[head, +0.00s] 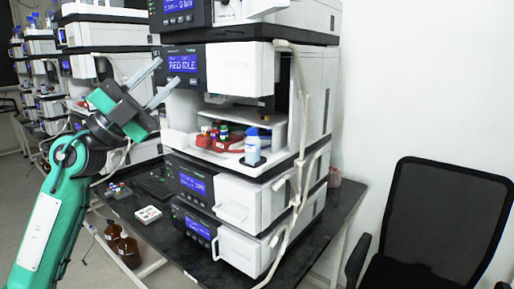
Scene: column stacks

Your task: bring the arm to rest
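My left arm (50,215) comes in from the lower left, green with black joints. My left gripper (168,71) is raised in front of the instrument stack's left side. Its two grey fingers are spread apart, with nothing seen between them. It appears clear of the stack, though the exact distance cannot be told. My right gripper is not in view.
A tall instrument stack (292,200) stands on a dark bench (335,215). Its open bay holds a blue-capped bottle (252,147) and a red tray (228,143). Brown bottles (128,252) stand below the bench. A black chair (445,215) is at right. More stacks line the left background.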

